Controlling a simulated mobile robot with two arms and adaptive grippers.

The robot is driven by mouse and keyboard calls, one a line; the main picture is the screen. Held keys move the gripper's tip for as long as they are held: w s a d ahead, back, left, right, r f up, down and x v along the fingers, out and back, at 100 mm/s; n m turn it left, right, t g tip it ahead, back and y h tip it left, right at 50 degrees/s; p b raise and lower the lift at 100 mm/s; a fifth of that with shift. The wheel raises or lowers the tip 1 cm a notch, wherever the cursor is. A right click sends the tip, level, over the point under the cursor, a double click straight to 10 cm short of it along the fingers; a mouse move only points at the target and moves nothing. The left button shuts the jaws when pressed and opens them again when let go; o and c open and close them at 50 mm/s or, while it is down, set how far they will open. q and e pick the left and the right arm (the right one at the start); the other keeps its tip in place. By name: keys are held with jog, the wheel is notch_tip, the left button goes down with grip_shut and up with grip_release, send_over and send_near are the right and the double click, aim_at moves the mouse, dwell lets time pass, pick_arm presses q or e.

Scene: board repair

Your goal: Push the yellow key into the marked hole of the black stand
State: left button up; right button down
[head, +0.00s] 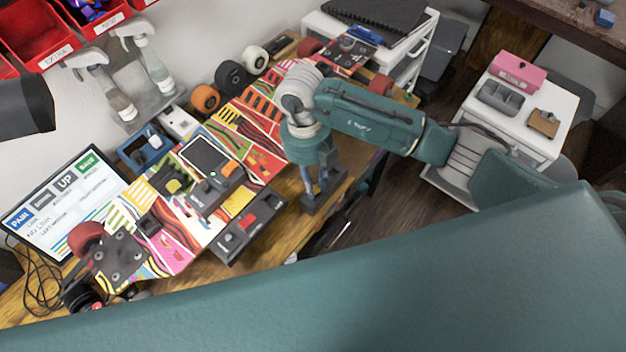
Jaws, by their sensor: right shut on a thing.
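The marked hole of the stand is also hidden. My left gripper is not in view.
A colourful skateboard deck (178,248) with several devices lies left of the gripper. A black box with red and yellow parts (243,230) is close by. A white drawer unit (545,115) stands at the right. My teal arm link covers the bottom.

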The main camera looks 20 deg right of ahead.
jog(key=shift+f+b, duration=0.95)
jog(key=shift+f, duration=0.05)
dwell(1.9)
jog(key=c, duration=1.4)
grip_release()
jog(key=shift+c, duration=0.2)
jog(key=shift+o, duration=0.3)
jog(key=shift+o, duration=1.1)
jog(key=shift+r, duration=0.25)
jog(key=shift+r+p, duration=1)
jog(key=shift+r, duration=0.3)
